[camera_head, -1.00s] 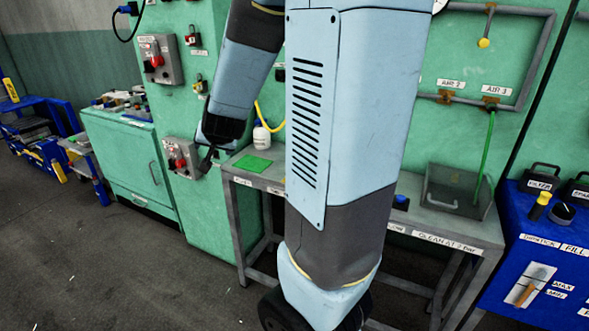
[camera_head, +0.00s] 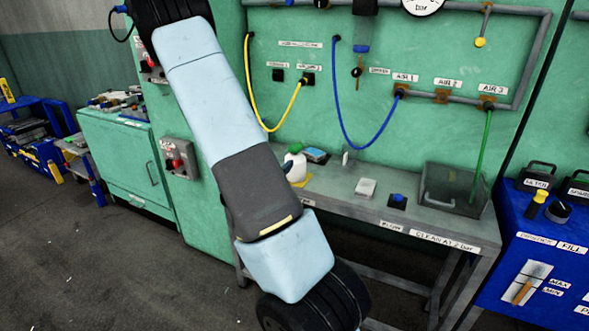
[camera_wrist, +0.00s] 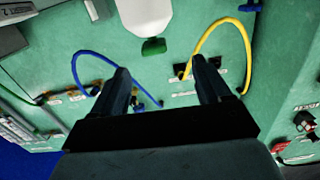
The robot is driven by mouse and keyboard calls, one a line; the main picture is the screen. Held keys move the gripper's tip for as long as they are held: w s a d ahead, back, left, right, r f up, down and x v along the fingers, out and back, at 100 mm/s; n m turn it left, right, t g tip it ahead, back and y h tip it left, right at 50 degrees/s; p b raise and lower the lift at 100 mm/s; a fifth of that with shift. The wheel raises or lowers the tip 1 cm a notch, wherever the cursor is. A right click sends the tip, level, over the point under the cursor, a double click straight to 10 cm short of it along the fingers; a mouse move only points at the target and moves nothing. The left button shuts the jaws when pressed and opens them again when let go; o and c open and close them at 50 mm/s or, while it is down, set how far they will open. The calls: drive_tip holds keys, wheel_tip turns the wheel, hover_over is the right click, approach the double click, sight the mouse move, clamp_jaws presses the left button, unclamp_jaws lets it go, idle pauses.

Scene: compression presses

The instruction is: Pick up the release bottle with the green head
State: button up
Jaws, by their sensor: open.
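The release bottle, white with a green head (camera_head: 296,161), stands on the grey bench in the head view, just right of my arm, which covers part of it. In the wrist view the white bottle (camera_wrist: 145,14) is at the top edge, cut off, with its green head pointing down the picture. My gripper (camera_wrist: 161,74) is open, with two dark fingers spread apart and nothing between them. The bottle appears beyond the fingertips, between their lines and apart from them. In the head view my gripper is hidden behind my arm.
The grey bench (camera_head: 345,205) also holds a small white block (camera_head: 365,188), a blue-topped item (camera_head: 398,200) and a grey bin (camera_head: 455,188). Yellow (camera_head: 262,115) and blue (camera_head: 350,130) hoses hang on the green wall behind. A blue cabinet (camera_head: 540,240) stands at right.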

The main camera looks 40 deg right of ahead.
sight(298, 145)
drive_tip(key=shift+h, duration=0.4)
drive_tip(key=x, duration=0.8)
drive_tip(key=shift+s+d, duration=0.2)
drive_tip(key=shift+d, duration=0.3)
drive_tip(key=shift+x, duration=2.65)
drive_tip(key=shift+s+r, duration=0.2)
clamp_jaws()
